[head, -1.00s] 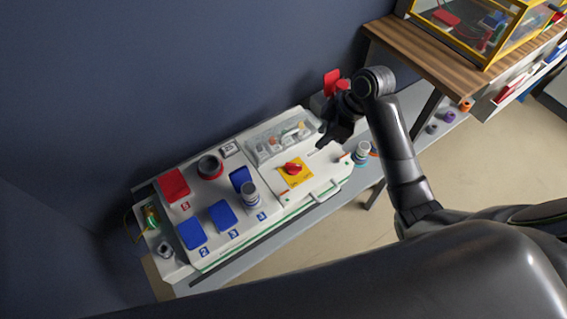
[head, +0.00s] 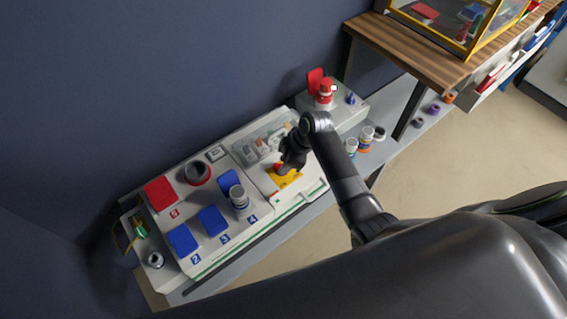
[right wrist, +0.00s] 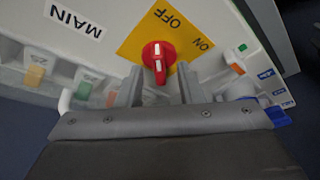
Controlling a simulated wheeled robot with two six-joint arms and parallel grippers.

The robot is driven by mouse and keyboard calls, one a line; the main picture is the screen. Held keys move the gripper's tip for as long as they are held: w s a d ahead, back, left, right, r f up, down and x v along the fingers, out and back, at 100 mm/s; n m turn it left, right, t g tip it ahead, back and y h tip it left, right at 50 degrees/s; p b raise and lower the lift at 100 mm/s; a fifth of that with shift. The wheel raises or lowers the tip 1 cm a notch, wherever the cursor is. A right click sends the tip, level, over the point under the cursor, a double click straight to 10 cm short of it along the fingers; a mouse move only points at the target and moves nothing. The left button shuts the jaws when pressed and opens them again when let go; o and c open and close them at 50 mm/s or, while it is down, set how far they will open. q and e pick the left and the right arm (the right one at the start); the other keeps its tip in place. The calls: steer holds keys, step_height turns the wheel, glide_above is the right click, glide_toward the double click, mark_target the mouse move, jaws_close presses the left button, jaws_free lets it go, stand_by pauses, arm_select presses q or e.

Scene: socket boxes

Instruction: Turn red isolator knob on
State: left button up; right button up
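The red isolator knob (right wrist: 158,55) sits on a yellow plate (right wrist: 135,42) with OFF and ON labels. In the right wrist view its white mark runs up and down, nearer OFF than ON. In the head view the knob (head: 279,167) and plate (head: 291,181) are partly covered by my right gripper (head: 283,168). In the right wrist view my right gripper (right wrist: 159,72) is open, with one finger on each side of the knob's lower part. Gaps show beside the knob; contact cannot be told. My left gripper is not in view.
The white panel carries blue covers (head: 213,220), a red cover (head: 160,193) and a MAIN label (right wrist: 75,18). A red device (head: 324,92) stands on a grey box behind. Small spools (head: 366,137) sit on the bench to the right, beside a wooden table (head: 420,56).

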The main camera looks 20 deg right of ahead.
steer(key=shift+w+a+f, duration=0.1)
steer(key=shift+a+f, duration=0.1)
steer(key=shift+f, duration=0.35)
jaws_close()
steer(key=shift+r, duration=0.1)
